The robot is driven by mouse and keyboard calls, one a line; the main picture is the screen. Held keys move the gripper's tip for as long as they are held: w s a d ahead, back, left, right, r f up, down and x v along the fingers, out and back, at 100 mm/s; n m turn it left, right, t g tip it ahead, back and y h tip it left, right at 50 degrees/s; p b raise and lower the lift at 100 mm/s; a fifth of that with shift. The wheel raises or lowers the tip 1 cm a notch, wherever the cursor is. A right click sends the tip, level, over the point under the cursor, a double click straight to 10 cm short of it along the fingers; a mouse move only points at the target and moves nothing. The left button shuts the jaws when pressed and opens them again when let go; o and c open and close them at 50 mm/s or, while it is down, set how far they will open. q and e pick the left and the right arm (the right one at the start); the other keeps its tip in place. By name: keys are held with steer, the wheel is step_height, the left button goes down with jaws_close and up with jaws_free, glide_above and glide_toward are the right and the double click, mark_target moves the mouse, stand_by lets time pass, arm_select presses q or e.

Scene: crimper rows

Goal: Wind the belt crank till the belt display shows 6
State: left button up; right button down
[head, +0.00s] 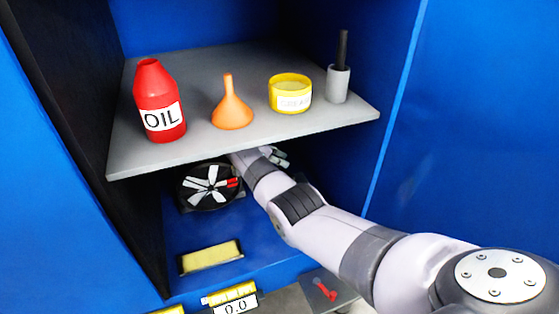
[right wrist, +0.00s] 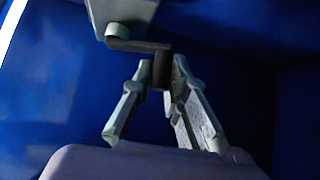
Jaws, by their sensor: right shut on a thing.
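My right gripper (right wrist: 160,82) is shut on the dark handle of a crank (right wrist: 140,45) in the right wrist view. The crank's thin arm runs from a short shaft on a pale grey housing (right wrist: 120,14) to that handle, which sits between the fingertips. In the head view my right arm reaches under the grey shelf, and the gripper (head: 276,157) is partly seen there; the crank is hidden. A display (head: 238,306) at the bottom edge reads 0.0. The yellow label above it is too small to read, so I cannot tell if it is the belt display. My left gripper is not in view.
On the shelf (head: 225,65) stand a red oil bottle (head: 158,100), an orange funnel (head: 232,106), a yellow tin (head: 290,94) and a grey cup (head: 339,84). Below are a black spoked wheel (head: 208,186), a yellow pad (head: 210,256) and a red lever (head: 324,290). Blue walls flank the arm.

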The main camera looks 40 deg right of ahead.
steer(key=c, duration=1.7)
jaws_free()
steer(key=shift+s, duration=0.15)
steer(key=shift+o, duration=0.6)
